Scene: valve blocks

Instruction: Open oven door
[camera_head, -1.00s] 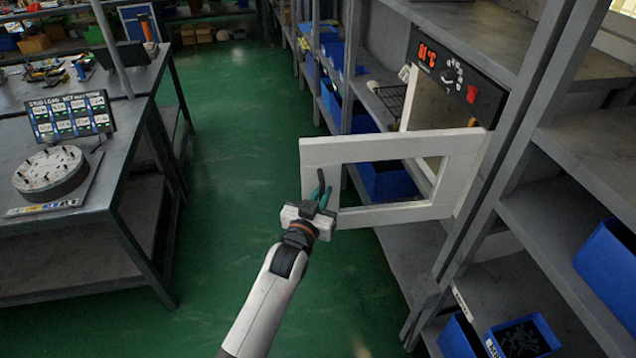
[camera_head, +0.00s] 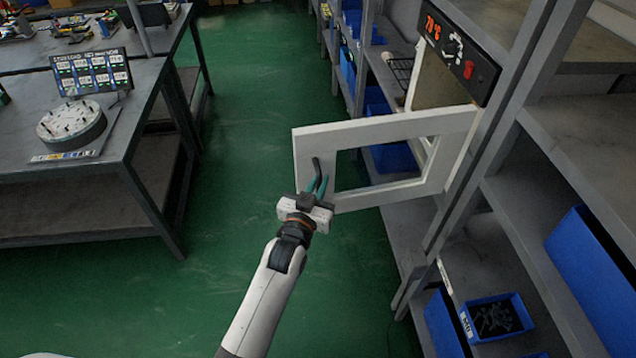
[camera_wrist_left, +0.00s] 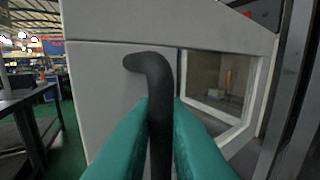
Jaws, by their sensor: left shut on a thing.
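The white oven door (camera_head: 402,126) has a rectangular window opening and stands swung out from the oven, hinged at its right side. The oven (camera_head: 440,84) sits in the shelf, with a black control panel (camera_head: 459,52) showing a red readout and a red switch. My left gripper (camera_head: 317,186) is at the free left edge of the door. In the left wrist view its teal fingers (camera_wrist_left: 160,130) are shut around the black bent handle (camera_wrist_left: 150,64), with the door face behind it. My right gripper is not in view.
A grey workbench (camera_head: 130,108) with a round dial-like device (camera_head: 72,125) stands at the left. Grey shelves with blue bins (camera_head: 497,318) line the right. The green floor (camera_head: 240,130) between them is clear.

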